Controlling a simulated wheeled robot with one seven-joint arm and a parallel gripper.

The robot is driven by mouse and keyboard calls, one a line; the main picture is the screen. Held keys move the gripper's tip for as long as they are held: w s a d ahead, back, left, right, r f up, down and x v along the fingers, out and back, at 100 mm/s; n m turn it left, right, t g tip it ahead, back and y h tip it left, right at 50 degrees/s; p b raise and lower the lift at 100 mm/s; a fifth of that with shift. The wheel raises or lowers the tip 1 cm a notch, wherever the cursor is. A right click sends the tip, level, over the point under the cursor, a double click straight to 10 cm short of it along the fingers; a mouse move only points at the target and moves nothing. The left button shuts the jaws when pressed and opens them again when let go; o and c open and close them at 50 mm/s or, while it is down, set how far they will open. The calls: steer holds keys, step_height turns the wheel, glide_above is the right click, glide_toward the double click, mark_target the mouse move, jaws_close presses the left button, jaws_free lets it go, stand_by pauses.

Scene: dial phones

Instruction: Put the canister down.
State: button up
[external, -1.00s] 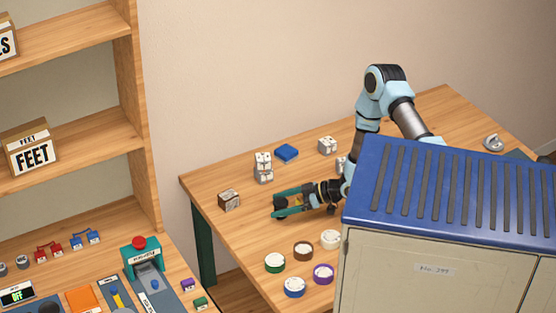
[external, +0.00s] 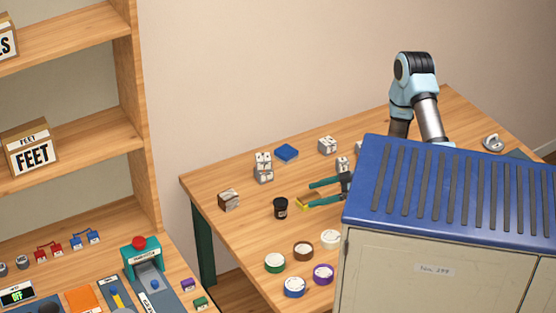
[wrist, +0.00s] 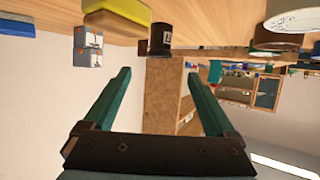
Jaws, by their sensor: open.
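The black canister (external: 281,208) stands upright on the wooden table (external: 240,245) in the external view, with a pale label on its side. It also shows in the wrist view (wrist: 161,40), where the table is at the top of the picture. My gripper (external: 306,195) is open and empty, low over the table to the right of the canister, with a clear gap between them. In the wrist view its two green fingers (wrist: 158,78) are spread wide with nothing between them. The cabinet hides part of my arm.
Several round dials, including a green one (external: 275,263), lie in front. A blue-topped cabinet (external: 440,267) blocks the right foreground.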

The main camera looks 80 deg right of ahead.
steer(key=shift+w+a+r+g, duration=0.1)
steer(key=shift+w+a+g, duration=0.05)
steer(key=shift+w+g, duration=0.15)
steer(key=w+a+r+g+h, duration=0.2)
steer(key=a+r+g+h, duration=0.1)
steer(key=a+r+g, duration=0.25)
steer(key=s+a+r+m+g, duration=0.1)
steer(key=s+a+r+g, duration=0.1)
steer(key=s+a+r, duration=0.2)
steer(key=s+a+r+m+g, duration=0.2)
steer(key=s+a, duration=0.5)
steer(key=a, duration=0.6)
step_height(320, 180, up, 2)
steer(key=shift+s+a+r+g, duration=0.1)
steer(key=shift+s+a+g, duration=0.2)
steer(key=shift+g, duration=0.55)
